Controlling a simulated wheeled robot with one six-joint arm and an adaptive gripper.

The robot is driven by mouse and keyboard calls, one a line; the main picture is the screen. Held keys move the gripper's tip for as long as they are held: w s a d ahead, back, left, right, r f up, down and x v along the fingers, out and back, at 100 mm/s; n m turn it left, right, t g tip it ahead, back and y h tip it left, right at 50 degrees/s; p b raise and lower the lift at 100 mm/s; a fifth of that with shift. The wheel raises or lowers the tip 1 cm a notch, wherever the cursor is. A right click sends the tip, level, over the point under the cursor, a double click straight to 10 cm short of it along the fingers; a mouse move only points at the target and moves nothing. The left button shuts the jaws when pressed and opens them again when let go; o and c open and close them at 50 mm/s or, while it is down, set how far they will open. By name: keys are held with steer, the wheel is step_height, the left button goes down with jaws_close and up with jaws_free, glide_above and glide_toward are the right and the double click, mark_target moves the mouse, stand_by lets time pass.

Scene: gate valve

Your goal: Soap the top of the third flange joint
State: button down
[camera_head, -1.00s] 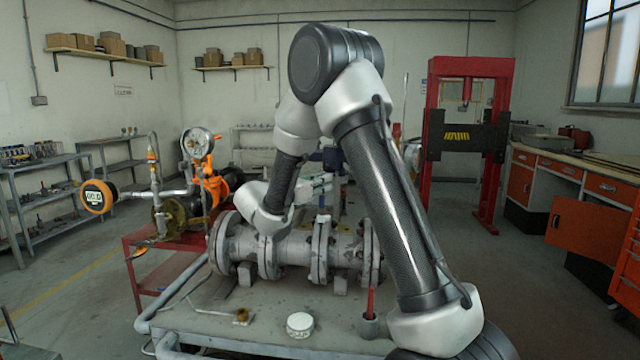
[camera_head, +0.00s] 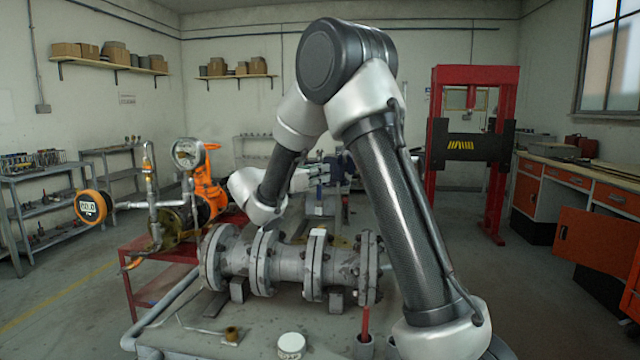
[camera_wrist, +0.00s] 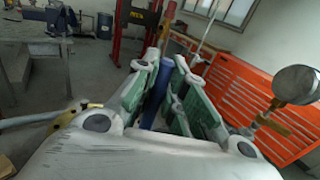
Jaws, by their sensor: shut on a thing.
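The grey flanged pipe (camera_head: 288,262) lies on a bench in the head view, with several bolted flanges along it. The third flange joint from the left (camera_head: 315,264) has a pale patch at its top. My gripper (camera_head: 325,176) is behind and above the pipe in the head view, apart from the flanges and partly hidden by my arm. In the wrist view my gripper (camera_wrist: 172,80) has green-lined fingers shut on a blue cylindrical thing (camera_wrist: 156,92). The blue thing's lower part is hidden by the gripper body.
The bench top (camera_head: 200,340) holds a white round tin (camera_head: 291,345), a small brass fitting (camera_head: 232,334) and a red-handled thing in a grey pot (camera_head: 364,338). A gauge assembly (camera_head: 188,155) stands left. A red press frame (camera_head: 503,160) stands behind right.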

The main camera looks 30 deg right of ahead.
steer(key=shift+r, duration=1.35)
